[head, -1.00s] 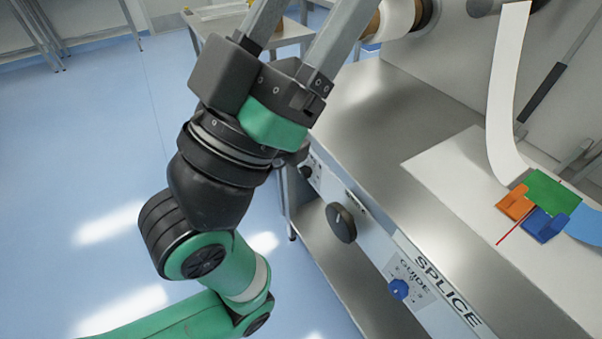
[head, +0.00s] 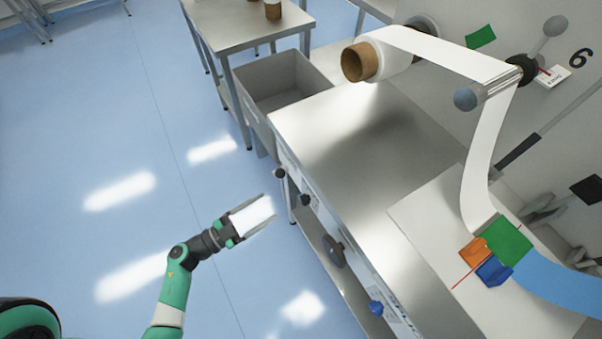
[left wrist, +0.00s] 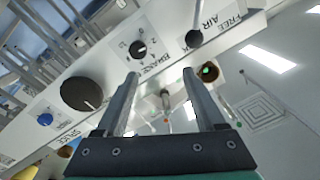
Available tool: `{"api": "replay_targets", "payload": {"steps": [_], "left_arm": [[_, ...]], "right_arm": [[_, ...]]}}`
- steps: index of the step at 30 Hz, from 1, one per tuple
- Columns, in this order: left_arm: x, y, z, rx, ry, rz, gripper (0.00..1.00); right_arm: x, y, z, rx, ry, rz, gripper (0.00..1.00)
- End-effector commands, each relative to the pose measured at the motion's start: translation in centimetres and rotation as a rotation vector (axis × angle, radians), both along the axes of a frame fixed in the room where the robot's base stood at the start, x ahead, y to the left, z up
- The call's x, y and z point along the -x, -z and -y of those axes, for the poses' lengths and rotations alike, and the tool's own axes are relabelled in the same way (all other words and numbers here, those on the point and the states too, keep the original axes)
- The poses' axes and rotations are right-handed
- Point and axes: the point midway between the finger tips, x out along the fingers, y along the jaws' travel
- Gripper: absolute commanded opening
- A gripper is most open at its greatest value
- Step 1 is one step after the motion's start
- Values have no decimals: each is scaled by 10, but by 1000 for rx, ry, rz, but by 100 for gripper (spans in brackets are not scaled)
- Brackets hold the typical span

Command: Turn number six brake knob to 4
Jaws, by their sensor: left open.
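The brake knob (left wrist: 139,48) is a small black knob on a white dial label reading BRAKE, in the upper middle of the left wrist view. In the head view, a small black knob on the cabinet's front (head: 305,200) appears to be the same one. Its pointer setting is too small to read surely. My left gripper (head: 266,207) is open and empty, out over the floor to the left of the cabinet front, apart from the knob. In the left wrist view, its two fingers (left wrist: 160,74) point up toward the panel, with the brake knob beyond them.
A black air knob (left wrist: 194,39) is beside the brake dial. A large black knob (head: 333,250) and a blue guide knob (head: 375,308) are farther along the front. A grey bin (head: 285,85) and a side table (head: 245,25) stand behind. Floor to the left is clear.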

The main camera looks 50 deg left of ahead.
Motion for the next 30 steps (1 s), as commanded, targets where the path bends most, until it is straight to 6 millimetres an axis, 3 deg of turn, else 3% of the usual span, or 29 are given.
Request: {"api": "replay_targets", "payload": {"steps": [3, 11, 24, 30], "left_arm": [[17, 19, 22, 57, 49, -65, 71], [8, 22, 26, 53, 60, -65, 71], [-77, 23, 43, 51, 60, -60, 71], [-96, 21, 46, 53, 56, -63, 71]], "right_arm": [[0, -6, 0, 0, 0, -1, 68], [0, 0, 0, 0, 0, -1, 68], [0, 28, 0, 0, 0, -1, 68], [0, 32, 0, 0, 0, -1, 68]]}}
